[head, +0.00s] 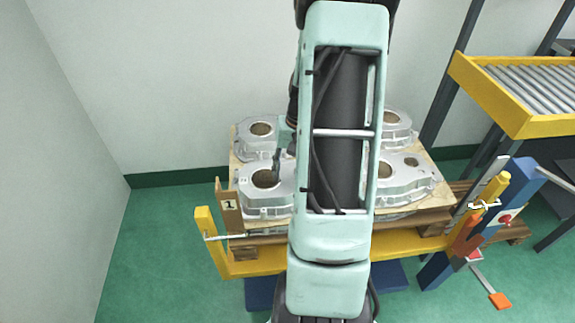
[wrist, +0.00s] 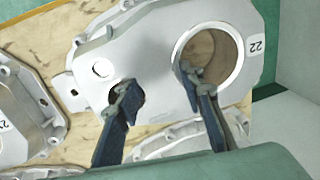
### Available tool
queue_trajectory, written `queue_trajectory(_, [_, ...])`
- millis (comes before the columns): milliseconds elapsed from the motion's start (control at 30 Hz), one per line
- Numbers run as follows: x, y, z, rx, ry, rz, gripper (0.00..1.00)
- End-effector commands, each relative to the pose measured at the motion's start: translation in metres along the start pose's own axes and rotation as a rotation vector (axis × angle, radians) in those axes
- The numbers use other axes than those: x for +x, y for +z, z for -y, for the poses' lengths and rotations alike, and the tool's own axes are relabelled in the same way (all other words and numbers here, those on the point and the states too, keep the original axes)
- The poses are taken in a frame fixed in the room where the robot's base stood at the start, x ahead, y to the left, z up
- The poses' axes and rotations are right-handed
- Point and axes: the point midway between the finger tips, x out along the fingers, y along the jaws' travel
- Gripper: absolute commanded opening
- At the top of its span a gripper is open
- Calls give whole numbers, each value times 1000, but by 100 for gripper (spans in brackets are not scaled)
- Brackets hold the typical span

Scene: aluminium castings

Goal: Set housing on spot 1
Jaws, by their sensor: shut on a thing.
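A grey cast housing (wrist: 150,55) with a large round bore and a "22" label fills the middle of the wrist view. My gripper (wrist: 160,92) is shut on it, with one finger in the large bore and the other at a smaller hole. In the head view my gripper (head: 281,162) is partly hidden by my arm, at the front-left housing (head: 262,199) of the group on the wooden board (head: 236,158). I cannot tell whether this housing is lifted clear. A "1" sign (head: 229,204) stands at the front-left corner of the stack.
Other housings stand close by: back left (head: 257,137), back right (head: 397,132) and front right (head: 405,184). A yellow frame (head: 212,250) runs along the front. A blue post with orange and yellow parts (head: 470,235) stands right, below a yellow roller conveyor (head: 500,95).

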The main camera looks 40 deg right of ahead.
Motion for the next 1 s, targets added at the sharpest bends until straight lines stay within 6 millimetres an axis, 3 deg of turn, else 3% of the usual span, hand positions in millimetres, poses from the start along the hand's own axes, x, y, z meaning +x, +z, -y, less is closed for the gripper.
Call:
queue_trajectory(200, [0, -2, 0, -1, 0, -4, 0])
queue_trajectory(233, [2, 0, 0, 0, 0, 0, 37])
queue_trajectory(367, [2, 0, 0, 0, 0, 0, 52])
queue_trajectory(733, [-4, -1, 0, 0, 0, -2, 53])
queue_trajectory(1000, [-56, -1, 0, -1, 1, -6, 53])
